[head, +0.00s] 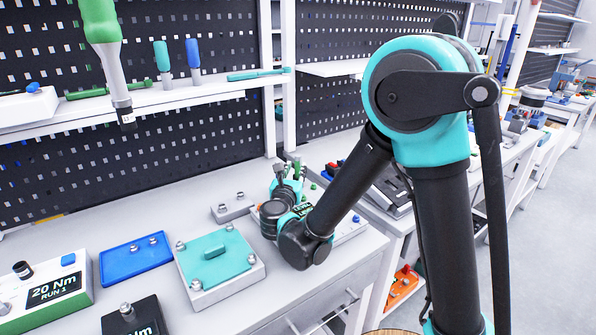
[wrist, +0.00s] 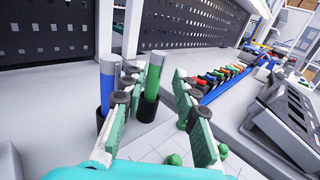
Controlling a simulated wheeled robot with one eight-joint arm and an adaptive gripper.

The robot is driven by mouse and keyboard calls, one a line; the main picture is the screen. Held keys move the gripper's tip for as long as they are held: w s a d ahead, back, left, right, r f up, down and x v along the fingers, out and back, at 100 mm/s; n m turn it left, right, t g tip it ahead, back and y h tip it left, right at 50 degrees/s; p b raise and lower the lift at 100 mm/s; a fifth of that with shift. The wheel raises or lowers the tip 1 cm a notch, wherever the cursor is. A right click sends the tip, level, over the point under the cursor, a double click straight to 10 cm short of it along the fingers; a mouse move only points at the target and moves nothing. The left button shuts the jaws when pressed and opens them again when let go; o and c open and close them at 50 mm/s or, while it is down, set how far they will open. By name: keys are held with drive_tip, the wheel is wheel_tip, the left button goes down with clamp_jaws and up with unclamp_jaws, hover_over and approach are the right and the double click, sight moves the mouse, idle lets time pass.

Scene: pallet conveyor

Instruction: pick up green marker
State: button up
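The green marker (wrist: 154,75) stands upright in a dark cup in the wrist view, with a pale grey top. A blue marker (wrist: 106,85) stands just to its left in a similar dark cup. My gripper (wrist: 155,90) is open, its two green-padded fingers spread. The green marker shows in the gap between the fingers, with no clear contact. The left finger overlaps the space between the two markers and hides part of the blue one. In the head view my gripper (head: 288,180) is low over the bench at the back, and I cannot clearly pick out the marker there.
A blue rail with several coloured pieces (wrist: 213,83) and a grey sloped-panel device (wrist: 290,115) lie to the right. The perforated wall (wrist: 185,22) stands behind. In the head view a teal-topped plate (head: 217,255) and a blue tray (head: 135,258) lie on the bench.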

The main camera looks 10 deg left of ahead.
sight(297, 161)
drive_tip(key=shift+w+a+f, duration=0.1)
drive_tip(key=shift+w+a, duration=0.1)
drive_tip(key=shift+w, duration=1.6)
drive_tip(key=shift+w+a, duration=0.2)
drive_tip(key=shift+w, duration=1.55)
clamp_jaws()
